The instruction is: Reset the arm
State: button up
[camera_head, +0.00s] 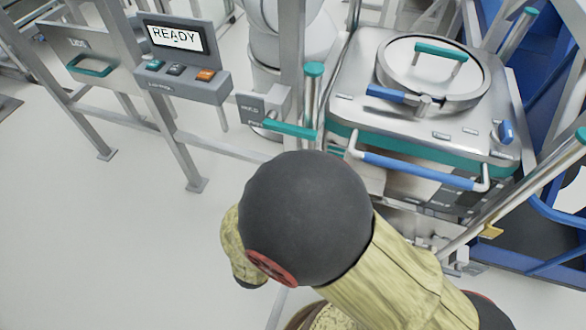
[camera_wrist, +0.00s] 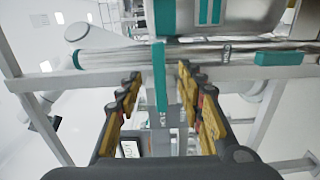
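My gripper (camera_wrist: 160,78) shows in the wrist view with its two yellow-and-black fingers spread apart. It is open. A teal lever (camera_wrist: 160,85) shows upright in the gap between the fingers; I cannot tell whether they touch it. In the head view my arm's dark joint and yellow-covered links fill the lower middle, and my gripper is not seen there. A teal lever (camera_head: 290,129) on the metal frame shows just above my arm. The grey bin (camera_head: 360,75) stands at the right with a round lid (camera_head: 432,72) on top.
A control panel (camera_head: 182,72) reading READY is mounted on a metal frame at the upper left. The bin has a blue front handle (camera_head: 420,170). A blue structure (camera_head: 545,85) stands at the far right. The floor (camera_head: 90,240) at the lower left is clear.

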dwell(0.3)
jog(key=s+a+f+m+g+y, duration=0.25)
jog(key=a+f+g+y, duration=0.35)
jog(key=f, duration=0.6)
jog(key=s+a+m+g+y, duration=0.35)
jog(key=s+a+g, duration=0.25)
jog(key=s+a, duration=0.3)
jog(key=s+d+r+m+h, duration=0.1)
jog(key=d+r+m, duration=0.3)
jog(key=d+r, duration=0.9)
jog(key=s+d+r+m+h, duration=0.2)
jog(key=d+r, duration=1.1)
jog(key=d, duration=0.7)
jog(key=shift+s+d+r+m+t, duration=0.15)
jog(key=shift+s+r+m+t, duration=0.2)
jog(key=shift+s+m, duration=0.5)
